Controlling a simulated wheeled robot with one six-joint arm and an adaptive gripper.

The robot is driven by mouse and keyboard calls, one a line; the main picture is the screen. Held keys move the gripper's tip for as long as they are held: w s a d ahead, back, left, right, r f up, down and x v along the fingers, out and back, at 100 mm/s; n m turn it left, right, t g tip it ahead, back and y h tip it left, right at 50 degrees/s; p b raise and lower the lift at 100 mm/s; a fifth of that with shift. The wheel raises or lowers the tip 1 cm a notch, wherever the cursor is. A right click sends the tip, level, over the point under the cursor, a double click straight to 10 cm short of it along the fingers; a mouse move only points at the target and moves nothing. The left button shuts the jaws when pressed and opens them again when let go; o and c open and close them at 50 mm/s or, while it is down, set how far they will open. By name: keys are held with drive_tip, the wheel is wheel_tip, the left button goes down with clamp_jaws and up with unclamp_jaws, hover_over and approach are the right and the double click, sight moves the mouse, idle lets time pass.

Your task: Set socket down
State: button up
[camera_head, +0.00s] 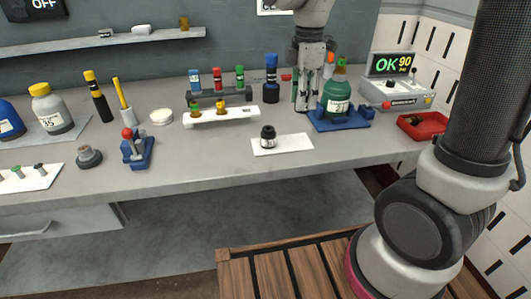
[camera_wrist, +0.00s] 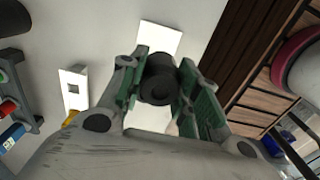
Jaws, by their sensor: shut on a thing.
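My gripper (camera_head: 307,106) points down above the bench, left of the green bottle. In the wrist view my gripper (camera_wrist: 163,60) is shut on a dark, round socket (camera_wrist: 158,86) with a ringed end. The green-lined fingers lie on either side of it. In the head view the gripper appears to hide the held socket. The white mat (camera_head: 298,144) lies on the bench in front. A small black-topped piece with a pale lower band (camera_head: 268,137) stands on it. In the wrist view the mat (camera_wrist: 160,36) shows behind the socket.
A green bottle (camera_head: 338,92) in a blue holder (camera_head: 340,124) stands close on the right. A red tray (camera_head: 422,126) is farther right. A white rack (camera_head: 236,117) and a rack of coloured tubes (camera_head: 218,97) stand to the left. Bare bench lies left of the mat.

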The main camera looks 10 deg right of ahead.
sight(295, 141)
drive_tip(key=f, duration=0.7)
drive_tip(key=a+f, duration=0.1)
drive_tip(key=f, duration=0.2)
drive_tip(key=shift+w+f, duration=0.15)
drive_tip(key=shift+w, duration=0.2)
drive_tip(key=shift+f, duration=0.15)
drive_tip(key=o, duration=1.1)
drive_tip(key=shift+c, duration=0.2)
